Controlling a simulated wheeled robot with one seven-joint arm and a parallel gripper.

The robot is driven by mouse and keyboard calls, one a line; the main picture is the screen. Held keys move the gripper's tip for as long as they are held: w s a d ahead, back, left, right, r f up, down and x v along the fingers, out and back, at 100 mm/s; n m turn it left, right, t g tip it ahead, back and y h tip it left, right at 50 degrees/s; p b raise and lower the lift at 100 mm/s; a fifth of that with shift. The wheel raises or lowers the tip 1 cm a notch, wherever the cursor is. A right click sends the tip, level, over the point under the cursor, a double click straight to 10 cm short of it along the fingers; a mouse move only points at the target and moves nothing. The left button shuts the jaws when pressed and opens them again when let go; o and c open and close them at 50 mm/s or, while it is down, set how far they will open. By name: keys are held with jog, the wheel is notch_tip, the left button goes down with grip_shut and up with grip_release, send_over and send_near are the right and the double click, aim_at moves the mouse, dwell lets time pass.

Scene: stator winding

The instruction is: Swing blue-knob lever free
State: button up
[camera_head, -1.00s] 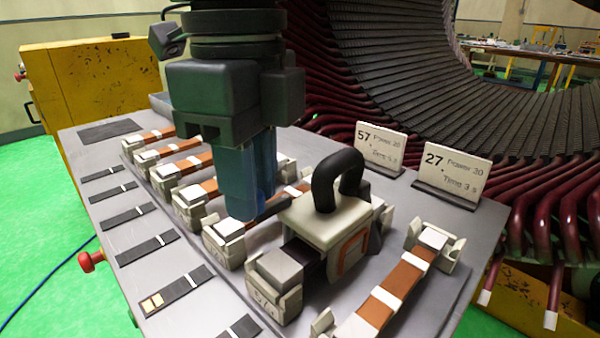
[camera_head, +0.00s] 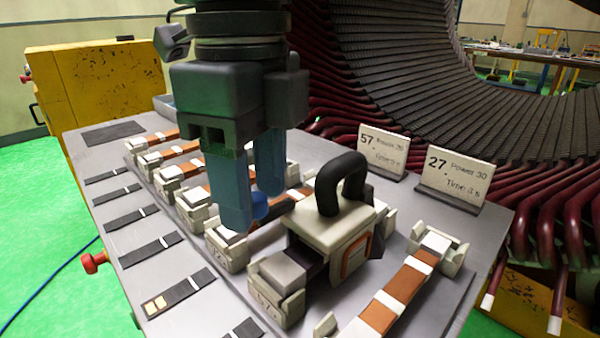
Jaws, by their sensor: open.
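My gripper (camera_head: 252,205) hangs over the grey table, pointing down, with its two blue translucent fingers spread apart. The blue knob (camera_head: 260,205) shows between and just behind the fingers, close to the right fingertip. I cannot tell whether a finger touches it. A dark lever (camera_head: 268,215) runs near the knob toward the beige device (camera_head: 325,220) with a black handle (camera_head: 340,180). Much of the lever is hidden by the fingers and the device.
Several beige clamp blocks (camera_head: 228,245) with copper-and-white bars (camera_head: 395,295) stand around. Sign cards 57 (camera_head: 382,150) and 27 (camera_head: 453,178) stand at the back right. Black strips (camera_head: 178,291) lie on the grey table (camera_head: 130,215). A stator with dark red coils (camera_head: 400,70) rises behind.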

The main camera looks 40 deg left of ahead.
notch_tip(320, 180, up, 8)
jog(key=shift+f+p, duration=0.15)
jog(key=shift+p, duration=0.3)
dwell(0.3)
